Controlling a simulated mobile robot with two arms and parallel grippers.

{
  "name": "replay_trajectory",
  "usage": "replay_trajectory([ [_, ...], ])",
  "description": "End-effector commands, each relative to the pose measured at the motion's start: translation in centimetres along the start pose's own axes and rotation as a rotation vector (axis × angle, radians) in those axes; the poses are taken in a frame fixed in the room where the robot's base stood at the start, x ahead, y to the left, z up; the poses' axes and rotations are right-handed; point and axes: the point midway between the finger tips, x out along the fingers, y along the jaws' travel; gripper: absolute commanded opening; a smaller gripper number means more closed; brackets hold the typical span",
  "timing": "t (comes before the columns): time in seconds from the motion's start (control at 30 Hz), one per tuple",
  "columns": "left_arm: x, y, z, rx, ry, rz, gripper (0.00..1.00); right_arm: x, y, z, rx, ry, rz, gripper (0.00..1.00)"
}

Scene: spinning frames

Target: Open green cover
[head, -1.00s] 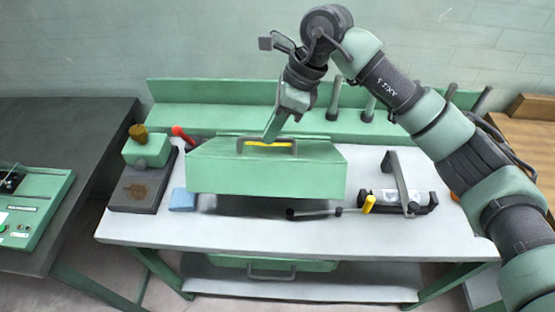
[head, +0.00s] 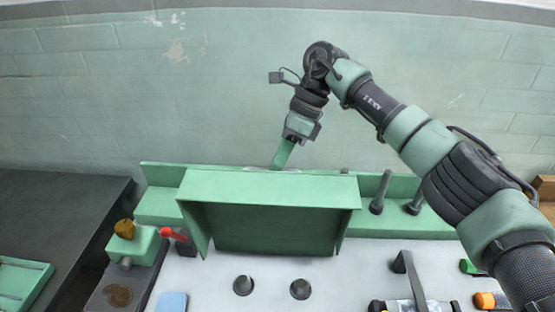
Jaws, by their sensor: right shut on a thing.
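The green cover (head: 268,188) is raised and tilted back in the head view, so its hollow inside faces me. It stands at the back of the white table. My right gripper (head: 283,153) reaches down behind the cover's top edge and is shut on it, most likely at the handle. The handle and the fingertips are hidden behind the cover. Two dark round spindle ends (head: 243,285) show on the table in front of the cover. My left gripper is not in view.
A green block with a brown knob (head: 125,229) and a red-handled lever (head: 173,234) stand at the left. A blue block (head: 171,302) lies at the front. A grey bracket (head: 408,280) and an orange-ended tool (head: 484,300) are at the right. A wall stands behind.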

Motion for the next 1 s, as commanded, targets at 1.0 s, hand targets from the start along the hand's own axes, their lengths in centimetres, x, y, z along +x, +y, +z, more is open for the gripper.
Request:
replay_trajectory([
  [1.0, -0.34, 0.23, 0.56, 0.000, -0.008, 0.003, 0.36, 0.14, -0.12, -0.25, 0.017, 0.007, 0.040, 0.32],
])
